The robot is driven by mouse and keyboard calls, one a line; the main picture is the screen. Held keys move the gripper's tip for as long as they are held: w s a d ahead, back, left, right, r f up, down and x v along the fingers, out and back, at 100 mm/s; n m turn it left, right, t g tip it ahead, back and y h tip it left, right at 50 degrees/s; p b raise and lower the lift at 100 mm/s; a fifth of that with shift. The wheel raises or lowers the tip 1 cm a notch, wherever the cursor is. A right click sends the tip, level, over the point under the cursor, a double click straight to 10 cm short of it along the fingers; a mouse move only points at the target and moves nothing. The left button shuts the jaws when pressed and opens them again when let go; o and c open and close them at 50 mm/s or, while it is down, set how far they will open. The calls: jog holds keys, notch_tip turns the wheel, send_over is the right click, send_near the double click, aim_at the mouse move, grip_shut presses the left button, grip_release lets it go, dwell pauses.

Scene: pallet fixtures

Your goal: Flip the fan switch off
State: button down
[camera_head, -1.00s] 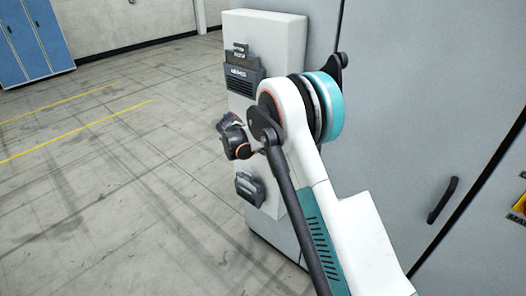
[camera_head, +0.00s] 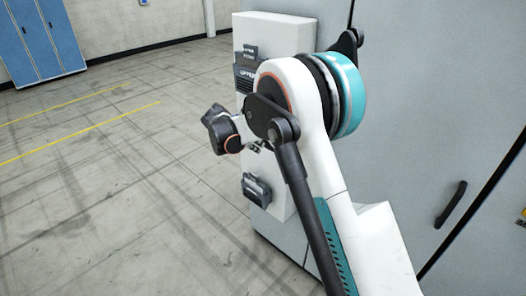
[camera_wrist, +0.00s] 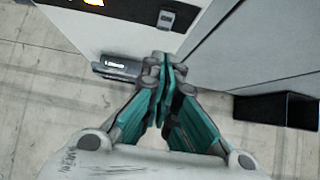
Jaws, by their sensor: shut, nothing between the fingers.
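A white panel box (camera_head: 280,32) on the side of the grey cabinet carries dark fixtures. In the wrist view a dark plate with a small grey switch (camera_wrist: 166,18) is at the top edge. Which fixture is the fan switch cannot be read. My gripper (camera_wrist: 165,68) is shut and empty, its teal fingers together below the small grey switch and right of a dark fixture with a bright label (camera_wrist: 118,65). Contact with the panel cannot be told. In the head view my arm hides the middle of the panel and the fingertips.
A lower dark fixture (camera_head: 257,190) sits on the panel. The grey cabinet (camera_head: 420,100) with a black handle (camera_head: 450,204) stands at the right. A black box-like thing (camera_wrist: 278,110) shows in the wrist view. The floor at left is clear, with blue lockers (camera_head: 42,40) behind.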

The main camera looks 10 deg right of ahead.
jog(key=shift+v, duration=1.6)
jog(key=shift+w+f, duration=0.1)
jog(key=b, duration=0.1)
jog(key=f+b, duration=0.1)
jog(key=b, duration=0.1)
jog(key=shift+s+a+g+y, duration=0.2)
jog(key=shift+g+y, duration=0.1)
jog(key=shift+y, duration=0.1)
jog(key=shift+d, duration=0.1)
jog(key=w+d+r+b+x, duration=0.1)
jog(key=x, duration=1.1)
jog(key=shift+w+d+b, duration=0.3)
jog(key=shift+d, duration=0.3)
